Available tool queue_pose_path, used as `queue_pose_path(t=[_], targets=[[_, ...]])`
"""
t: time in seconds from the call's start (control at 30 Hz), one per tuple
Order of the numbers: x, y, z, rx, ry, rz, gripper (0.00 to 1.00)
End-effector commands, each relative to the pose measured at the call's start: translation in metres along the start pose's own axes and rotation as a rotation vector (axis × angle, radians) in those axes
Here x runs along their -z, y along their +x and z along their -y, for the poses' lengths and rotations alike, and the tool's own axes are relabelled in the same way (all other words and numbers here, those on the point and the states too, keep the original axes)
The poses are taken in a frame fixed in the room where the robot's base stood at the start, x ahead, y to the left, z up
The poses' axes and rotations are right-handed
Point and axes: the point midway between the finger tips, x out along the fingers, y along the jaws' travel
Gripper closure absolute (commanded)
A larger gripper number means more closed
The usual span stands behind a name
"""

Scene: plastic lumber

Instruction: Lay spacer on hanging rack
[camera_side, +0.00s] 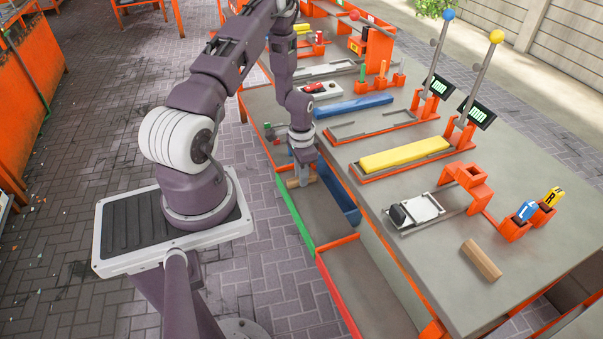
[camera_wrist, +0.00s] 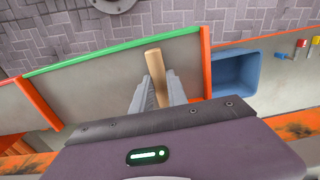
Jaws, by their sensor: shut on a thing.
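A tan wooden block, seemingly the spacer, shows at my gripper (camera_side: 302,168) in the side view (camera_side: 298,183). In the wrist view the block (camera_wrist: 155,66) sits between the two grey fingertips (camera_wrist: 158,92), and my gripper is shut on it. The block's near end is hidden between the fingers. It is over a grey tray with a green rim (camera_wrist: 110,53), which hangs along the table's side and looks like part of the hanging rack. I cannot tell whether the block touches the tray floor.
A blue bin (camera_wrist: 236,75) lies right of the green-rimmed tray in the wrist view. An orange divider (camera_wrist: 206,60) stands between them. A red-rimmed tray (camera_side: 365,285) adjoins it.

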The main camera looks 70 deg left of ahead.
Motion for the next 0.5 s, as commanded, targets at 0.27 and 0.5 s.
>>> queue_pose_path(t=[0.27, 0.5], targets=[[0.0002, 0.002, 0.0002, 0.001, 0.0, -0.001, 0.56], [0.0002, 0.0016, 0.0002, 0.001, 0.0, -0.001, 0.56]])
